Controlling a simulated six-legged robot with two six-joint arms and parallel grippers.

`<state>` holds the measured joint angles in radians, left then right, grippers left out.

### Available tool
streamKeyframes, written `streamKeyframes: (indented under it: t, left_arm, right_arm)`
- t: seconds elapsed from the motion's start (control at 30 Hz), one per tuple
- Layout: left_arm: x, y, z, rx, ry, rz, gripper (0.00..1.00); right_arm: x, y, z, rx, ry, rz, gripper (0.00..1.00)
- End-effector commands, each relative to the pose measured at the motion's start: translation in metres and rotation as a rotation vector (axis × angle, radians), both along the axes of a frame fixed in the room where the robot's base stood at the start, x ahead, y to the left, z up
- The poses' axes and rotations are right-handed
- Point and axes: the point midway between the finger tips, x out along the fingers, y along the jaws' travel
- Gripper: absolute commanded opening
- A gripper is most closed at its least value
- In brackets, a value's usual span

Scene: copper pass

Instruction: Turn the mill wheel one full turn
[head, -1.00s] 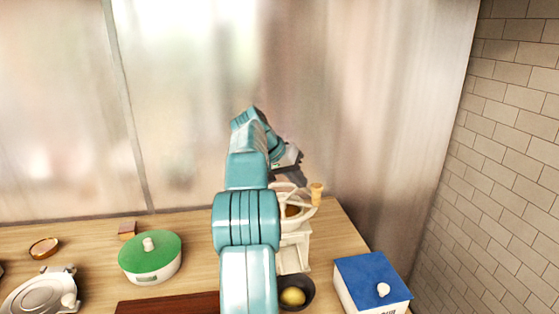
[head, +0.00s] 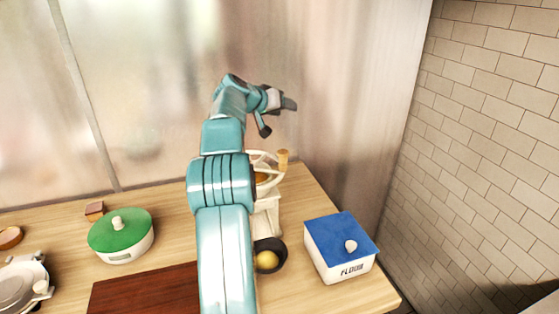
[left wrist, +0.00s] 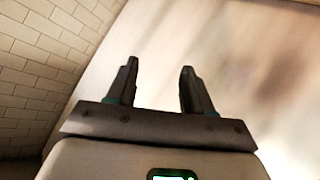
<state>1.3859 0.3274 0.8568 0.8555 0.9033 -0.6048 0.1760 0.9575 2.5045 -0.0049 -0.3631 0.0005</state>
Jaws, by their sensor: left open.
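The mill is a cream-coloured stand (head: 266,213) on the wooden counter, partly hidden behind my left arm. Its cream wheel (head: 270,162) sits at the top, with a wooden handle knob (head: 283,159) upright at the wheel's right side. My left gripper (head: 277,116) is above the wheel, apart from it, with its fingers spread and nothing between them. In the left wrist view the open gripper (left wrist: 158,88) faces the metal back panel and tiled wall; the mill is not seen there. My right gripper is not in view.
A dark bowl with a yellow ball (head: 267,260) stands at the mill's foot. A blue-lidded flour box (head: 342,247) is to the right, a green-lidded pot (head: 121,236) to the left. A dark red board (head: 150,292) lies in front. Tiled wall (head: 480,150) bounds the right.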

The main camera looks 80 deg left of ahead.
Motion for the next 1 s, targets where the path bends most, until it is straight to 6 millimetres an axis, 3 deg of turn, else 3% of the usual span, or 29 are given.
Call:
streamKeyframes:
  t: [0.03,0.2,0.33,0.47,0.67,0.8,1.0]
  left_arm:
    - [0.02,0.006,-0.006,0.03,-0.039,0.034,0.51]
    - [0.067,0.024,-0.018,0.135,-0.142,0.215,0.51]
    - [0.092,0.024,-0.033,0.187,-0.18,0.374,0.51]
    - [0.107,0.012,-0.054,0.227,-0.175,0.542,0.51]
    - [0.114,-0.033,-0.089,0.284,-0.086,0.801,0.51]
    - [0.107,-0.082,-0.11,0.338,0.031,0.969,0.51]
    - [0.087,-0.166,-0.122,0.454,0.239,1.174,0.51]
  right_arm:
    - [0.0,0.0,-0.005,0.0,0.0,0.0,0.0]
    - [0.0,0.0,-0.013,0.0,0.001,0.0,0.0]
    - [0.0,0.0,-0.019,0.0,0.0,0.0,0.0]
    - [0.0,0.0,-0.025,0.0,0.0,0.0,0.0]
    - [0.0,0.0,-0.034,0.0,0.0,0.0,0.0]
    - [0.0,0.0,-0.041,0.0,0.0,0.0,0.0]
    - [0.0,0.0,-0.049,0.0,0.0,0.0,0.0]
